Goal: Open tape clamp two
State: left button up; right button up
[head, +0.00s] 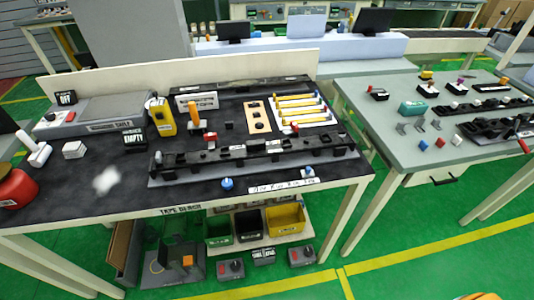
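A long black fixture rail (250,155) lies along the front half of the dark-topped bench labelled as a tape bench (120,190). Several dark blocks or clamps stand along it. I cannot tell which is tape clamp two, nor whether any clamp is open or shut. A small red-topped part (210,137) stands at the rail's back edge, left of its middle. Another red-topped part (295,128) stands behind the rail further right.
A yellow bottle-like object (162,118), a sign reading EMPTY (134,140) and a grey case (105,115) stand on the left. A tray with yellow bars (300,108) lies behind the rail. A second grey bench (410,155) stands right, across a gap.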

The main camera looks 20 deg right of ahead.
aim_at(211, 138)
jog(key=j+z, duration=0.25)
jog(key=z, duration=0.15)
jog(key=i+j+z, duration=0.1)
jog(key=j+z, duration=0.15)
jog(key=z, duration=0.15)
jog(key=j+z, duration=0.25)
jog(key=z, duration=0.2)
